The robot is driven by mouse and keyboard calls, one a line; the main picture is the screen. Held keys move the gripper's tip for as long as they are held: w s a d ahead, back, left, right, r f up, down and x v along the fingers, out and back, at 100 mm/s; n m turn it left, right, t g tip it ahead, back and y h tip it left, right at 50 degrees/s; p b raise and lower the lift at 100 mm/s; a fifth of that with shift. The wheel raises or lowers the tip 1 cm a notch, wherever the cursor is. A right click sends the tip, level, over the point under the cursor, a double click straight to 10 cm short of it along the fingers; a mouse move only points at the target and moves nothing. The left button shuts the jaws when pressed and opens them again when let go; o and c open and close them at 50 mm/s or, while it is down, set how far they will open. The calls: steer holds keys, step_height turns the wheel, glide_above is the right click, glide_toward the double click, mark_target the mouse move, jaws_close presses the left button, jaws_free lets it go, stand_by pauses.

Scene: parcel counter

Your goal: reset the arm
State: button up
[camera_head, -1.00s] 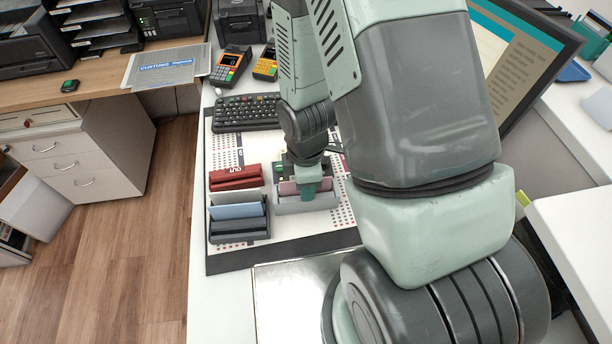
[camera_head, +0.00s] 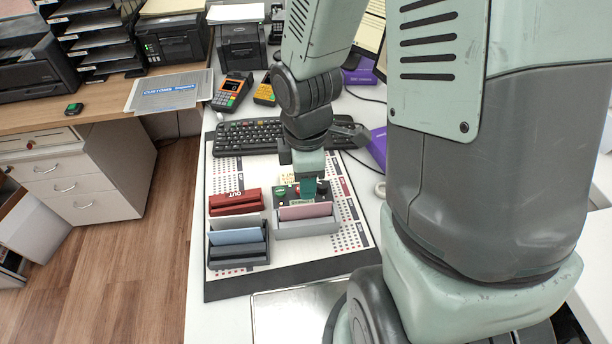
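My gripper (camera_head: 308,188) points down just above and behind the light grey holder (camera_head: 308,228), which stands on the white board. Only its teal finger end shows, and whether it is open or shut cannot be made out. A pink card (camera_head: 305,211) stands in the light grey holder, apart from the gripper as far as I can see. My arm fills the right side of the view and hides part of the counter.
A dark holder with a blue card (camera_head: 236,237) and a red holder marked OUT (camera_head: 236,201) stand left of the grey one. A keyboard (camera_head: 247,136) and card terminals (camera_head: 232,92) are farther back.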

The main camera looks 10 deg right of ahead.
stand_by(0.3)
steer(key=s+d+r+m+t, duration=0.1)
steer(key=s+r+m+t, duration=0.1)
steer(key=r+m, duration=0.3)
steer(key=s+d+r+m+t, duration=0.1)
steer(key=s+r+m, duration=0.3)
steer(key=r, duration=0.9)
steer(key=s+d+r+m+t, duration=0.2)
steer(key=s+r+m, duration=0.2)
steer(key=r+m, duration=0.4)
steer(key=shift+d+r+t, duration=0.3)
steer(key=shift+d+r, duration=0.05)
steer(key=shift+r, duration=0.2)
